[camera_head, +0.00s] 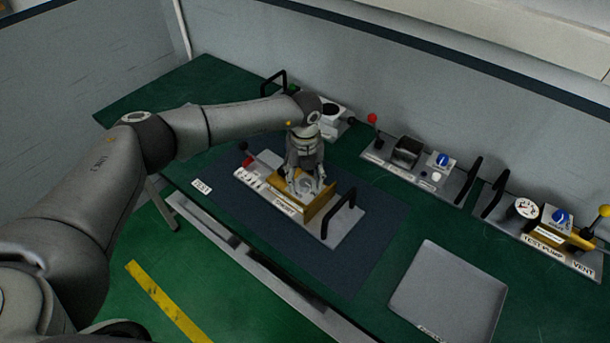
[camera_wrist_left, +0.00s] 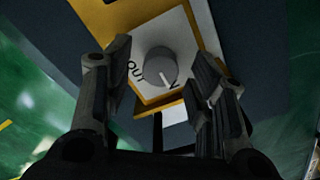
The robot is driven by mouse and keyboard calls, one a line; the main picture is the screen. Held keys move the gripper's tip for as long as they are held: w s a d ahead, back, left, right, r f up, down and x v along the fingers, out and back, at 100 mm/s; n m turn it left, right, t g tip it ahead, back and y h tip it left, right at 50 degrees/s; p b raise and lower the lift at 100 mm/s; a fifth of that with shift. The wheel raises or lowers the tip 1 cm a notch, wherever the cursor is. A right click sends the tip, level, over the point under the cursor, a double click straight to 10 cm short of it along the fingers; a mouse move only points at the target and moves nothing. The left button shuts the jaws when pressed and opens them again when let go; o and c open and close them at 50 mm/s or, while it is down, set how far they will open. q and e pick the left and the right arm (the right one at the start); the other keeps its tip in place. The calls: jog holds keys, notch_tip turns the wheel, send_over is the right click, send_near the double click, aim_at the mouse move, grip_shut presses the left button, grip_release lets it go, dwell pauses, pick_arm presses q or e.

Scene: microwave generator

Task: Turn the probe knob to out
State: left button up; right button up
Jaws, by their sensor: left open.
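The probe knob (camera_wrist_left: 161,66) is a round grey knob with a white pointer line, on a white plate (camera_wrist_left: 185,25) with a yellow border, in the left wrist view. "OUT" is printed to the left of the knob. Another label at its lower right is partly hidden. The pointer line points toward the lower right, not at "OUT". My left gripper (camera_wrist_left: 160,95) is open, with one finger on each side of the knob in that view. In the head view my left gripper (camera_head: 305,188) points down over the yellow-framed panel (camera_head: 318,208) and hides the knob. My right gripper is not in view.
The panel's plate (camera_head: 345,228) lies on a dark blue mat (camera_head: 378,240) and has a black handle (camera_head: 341,208) at its right. More panels (camera_head: 420,172) line the wall. A grey tray (camera_head: 447,290) lies at front right.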

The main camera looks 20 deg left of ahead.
pick_arm(q)
jog(key=shift+f, duration=0.45)
jog(key=c, duration=1)
jog(key=shift+c, duration=0.3)
